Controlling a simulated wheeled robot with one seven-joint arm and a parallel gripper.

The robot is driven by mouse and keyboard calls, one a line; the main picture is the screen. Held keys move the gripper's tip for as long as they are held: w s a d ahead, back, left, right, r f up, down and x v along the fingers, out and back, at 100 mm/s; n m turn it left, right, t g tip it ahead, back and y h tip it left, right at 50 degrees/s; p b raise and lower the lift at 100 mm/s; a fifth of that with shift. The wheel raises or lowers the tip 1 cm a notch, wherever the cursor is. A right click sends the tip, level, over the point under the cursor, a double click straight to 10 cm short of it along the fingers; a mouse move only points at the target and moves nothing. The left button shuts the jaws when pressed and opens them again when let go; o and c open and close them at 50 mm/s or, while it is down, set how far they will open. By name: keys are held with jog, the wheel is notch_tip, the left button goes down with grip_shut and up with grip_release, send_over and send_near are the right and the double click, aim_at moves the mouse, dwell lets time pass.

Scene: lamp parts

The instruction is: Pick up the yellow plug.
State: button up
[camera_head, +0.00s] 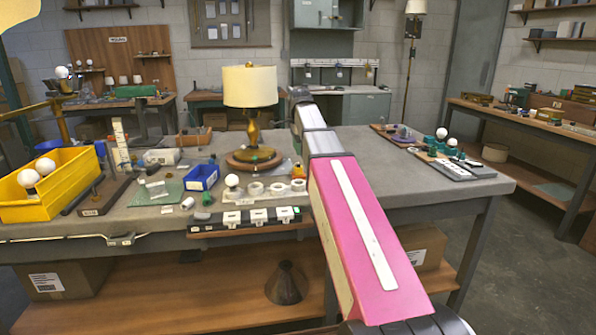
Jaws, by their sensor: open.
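A small yellow-orange piece (298,171) sits on the grey workbench (400,185), just left of my pink arm link. It may be the yellow plug, but it is too small to make out its shape. My arm reaches forward from the lower right over the bench. I cannot make out my gripper's fingers; the far end of the arm is hidden behind its own links.
A brass lamp with a cream shade (250,87) stands left of my arm. A yellow bin (70,190) with white bulbs is at the left. A blue bin (201,178) and white sockets (256,188) lie nearer. The bench right of my arm is partly clear.

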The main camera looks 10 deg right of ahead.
aim_at(298, 167)
jog(key=f, duration=0.8)
jog(key=shift+s+a+f, duration=0.1)
jog(key=shift+a+f, duration=0.15)
jog(key=shift+f, duration=0.15)
jog(key=c, duration=1)
